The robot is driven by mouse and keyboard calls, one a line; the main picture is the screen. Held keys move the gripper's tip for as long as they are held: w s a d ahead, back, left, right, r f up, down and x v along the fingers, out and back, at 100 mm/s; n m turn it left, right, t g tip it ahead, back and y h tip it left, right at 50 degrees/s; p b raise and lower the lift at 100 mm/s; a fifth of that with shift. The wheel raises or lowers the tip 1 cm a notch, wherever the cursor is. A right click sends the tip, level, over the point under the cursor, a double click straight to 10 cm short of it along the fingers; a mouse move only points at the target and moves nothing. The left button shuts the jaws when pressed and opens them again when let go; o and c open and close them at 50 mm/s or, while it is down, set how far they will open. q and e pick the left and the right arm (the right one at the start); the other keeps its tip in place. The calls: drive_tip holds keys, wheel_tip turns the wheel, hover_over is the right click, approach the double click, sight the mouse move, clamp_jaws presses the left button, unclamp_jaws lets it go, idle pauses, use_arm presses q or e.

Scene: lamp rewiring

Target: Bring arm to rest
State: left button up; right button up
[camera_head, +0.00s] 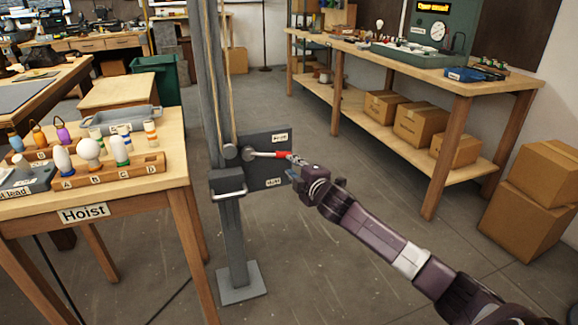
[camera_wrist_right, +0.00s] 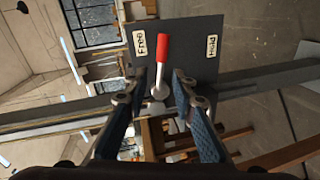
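The lever with a red handle (camera_head: 281,154) sits on a dark plate (camera_head: 262,172) on the grey hoist post. The plate carries a "Free" label (camera_head: 279,137) at the top and a "Hold" label (camera_head: 273,182) at the bottom. The handle points right, nearer to "Free". My right gripper (camera_head: 296,162) is close to the handle's end. In the right wrist view the gripper (camera_wrist_right: 159,78) has its fingers apart, with the lever (camera_wrist_right: 162,50) showing between and beyond them. I cannot tell whether a finger touches it. My left gripper is not in view.
The Hoist table (camera_head: 84,213) with bulbs in a wooden rack (camera_head: 110,176) stands left of the post (camera_head: 231,240). A workbench (camera_head: 470,85) is at the right back, with boxes on its shelf. Stacked cartons (camera_head: 530,200) stand at right. The floor between is clear.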

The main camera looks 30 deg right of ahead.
drive_tip(key=shift+f, duration=0.1)
